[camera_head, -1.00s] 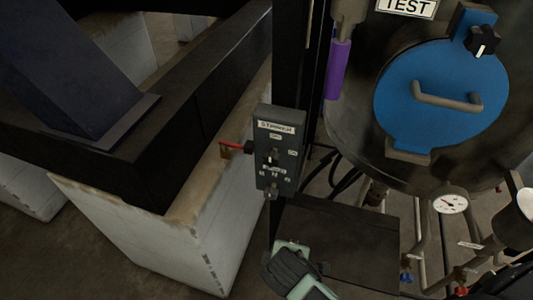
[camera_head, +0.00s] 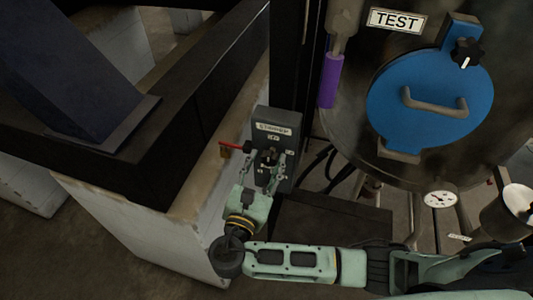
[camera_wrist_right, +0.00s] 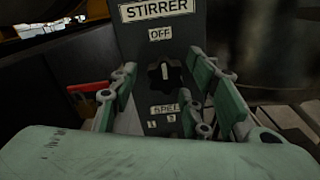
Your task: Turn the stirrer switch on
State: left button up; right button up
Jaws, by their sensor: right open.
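The stirrer switch box (camera_head: 278,122) is a dark grey upright box on a post in the head view. Its label reads STIRRER in the right wrist view. The black stirrer knob (camera_wrist_right: 164,73) sits below an OFF label (camera_wrist_right: 161,34), and its white pointer line stands upright. My right gripper (camera_head: 270,158) is open in front of the box. In the right wrist view its fingers (camera_wrist_right: 168,85) stand on either side of the knob; I cannot tell whether they touch it. The speed marks below are partly hidden. My left gripper is not in view.
A large tank with a blue round hatch (camera_head: 430,95) and a gauge (camera_head: 441,199) stands right. A white block wall (camera_head: 150,220) is left.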

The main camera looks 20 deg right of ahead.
jog(key=shift+x, duration=1.2)
jog(key=c, duration=1)
jog(key=shift+c, duration=0.2)
